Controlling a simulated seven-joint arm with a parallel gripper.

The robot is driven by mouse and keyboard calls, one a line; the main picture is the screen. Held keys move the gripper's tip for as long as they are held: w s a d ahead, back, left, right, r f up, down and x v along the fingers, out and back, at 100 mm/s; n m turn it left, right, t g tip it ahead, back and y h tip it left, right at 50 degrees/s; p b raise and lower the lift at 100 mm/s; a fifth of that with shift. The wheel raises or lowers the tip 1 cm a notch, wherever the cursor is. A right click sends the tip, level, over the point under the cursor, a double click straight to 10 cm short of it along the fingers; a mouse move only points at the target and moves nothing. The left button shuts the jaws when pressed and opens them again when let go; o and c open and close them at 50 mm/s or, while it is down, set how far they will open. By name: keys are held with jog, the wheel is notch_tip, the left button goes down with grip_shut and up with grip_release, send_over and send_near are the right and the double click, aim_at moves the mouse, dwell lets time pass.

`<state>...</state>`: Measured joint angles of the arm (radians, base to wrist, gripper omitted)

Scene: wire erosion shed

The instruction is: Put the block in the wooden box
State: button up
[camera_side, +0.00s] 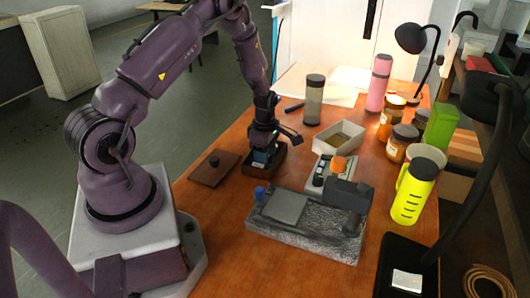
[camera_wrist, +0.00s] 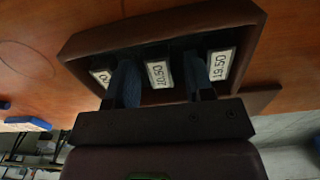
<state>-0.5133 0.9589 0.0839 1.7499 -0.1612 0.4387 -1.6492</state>
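The small dark brown wooden box (camera_side: 279,163) stands on the orange table below my gripper. In the wrist view the box (camera_wrist: 85,45) holds blocks with pale number labels: one reads 05.07 (camera_wrist: 158,74), one to its right reads 05.19 (camera_wrist: 221,65), and one at left (camera_wrist: 101,77) is partly hidden by a finger. My gripper (camera_wrist: 160,82) is open, its two blue fingertips reaching into the box on either side of the 05.07 block, with dark gaps between them and it. In the side view my gripper (camera_side: 262,155) points down into the box.
A brown lid (camera_side: 210,168) with a knob lies left of the box. A grey stone plate with a fixture (camera_side: 300,240) stands in front. A grey tray (camera_side: 339,139) and a dark-capped cylinder (camera_side: 313,100) stand behind. Jars (camera_side: 401,143) and a yellow flask (camera_side: 413,190) line the right.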

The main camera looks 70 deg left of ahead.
notch_tip(320, 180, up, 12)
jog(key=d+r+m+t, duration=0.2)
jog(key=d+r+m, duration=0.55)
jog(key=r, duration=0.35)
jog(key=s+d+r+m+t, duration=0.3)
jog(key=s+d+r+m, duration=0.8)
jog(key=s+d+m, duration=0.4)
jog(key=m, duration=0.4)
jog(key=shift+t, duration=0.3)
